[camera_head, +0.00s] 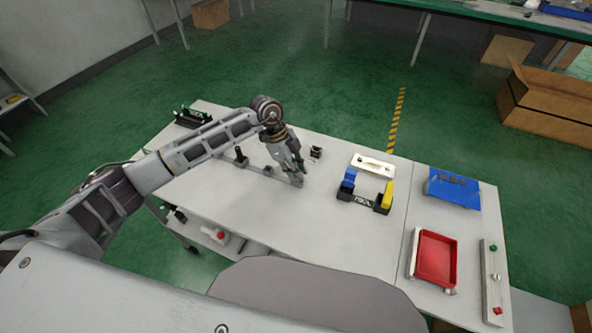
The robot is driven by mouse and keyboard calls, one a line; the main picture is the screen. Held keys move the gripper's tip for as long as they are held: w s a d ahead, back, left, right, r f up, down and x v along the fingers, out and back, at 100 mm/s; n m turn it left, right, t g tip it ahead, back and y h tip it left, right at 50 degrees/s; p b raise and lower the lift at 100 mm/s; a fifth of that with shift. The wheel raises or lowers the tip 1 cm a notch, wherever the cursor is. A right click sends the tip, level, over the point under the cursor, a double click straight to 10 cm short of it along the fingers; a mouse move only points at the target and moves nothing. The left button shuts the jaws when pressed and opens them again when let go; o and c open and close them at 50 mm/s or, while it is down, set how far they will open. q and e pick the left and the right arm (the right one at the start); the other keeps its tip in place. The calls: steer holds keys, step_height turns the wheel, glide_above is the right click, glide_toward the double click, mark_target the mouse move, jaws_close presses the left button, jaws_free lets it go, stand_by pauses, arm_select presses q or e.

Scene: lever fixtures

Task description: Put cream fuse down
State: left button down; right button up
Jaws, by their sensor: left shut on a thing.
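A cream, plate-like piece (373,165), which I take for the cream fuse, shows just behind a black base (363,201) with a blue block (348,180) and a yellow block (386,196) at its ends. I cannot tell if it touches them. My left gripper (297,176) points down at the table, clearly left of the cream piece. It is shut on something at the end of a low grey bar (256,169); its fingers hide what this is. My right gripper is not in view.
A blue tray (453,188), a red tray (436,258) and a strip with coloured knobs (494,280) lie at right. The front middle table is clear.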

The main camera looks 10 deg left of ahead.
arm_select(q)
steer(key=shift+f, duration=0.1)
steer(key=c, duration=1.4)
jaws_free()
steer(key=shift+a+r, duration=0.15)
steer(key=shift+r, duration=0.3)
steer(key=b+v, duration=0.1)
steer(key=v, duration=1)
steer(key=shift+w+r, duration=0.1)
steer(key=shift+r, duration=0.05)
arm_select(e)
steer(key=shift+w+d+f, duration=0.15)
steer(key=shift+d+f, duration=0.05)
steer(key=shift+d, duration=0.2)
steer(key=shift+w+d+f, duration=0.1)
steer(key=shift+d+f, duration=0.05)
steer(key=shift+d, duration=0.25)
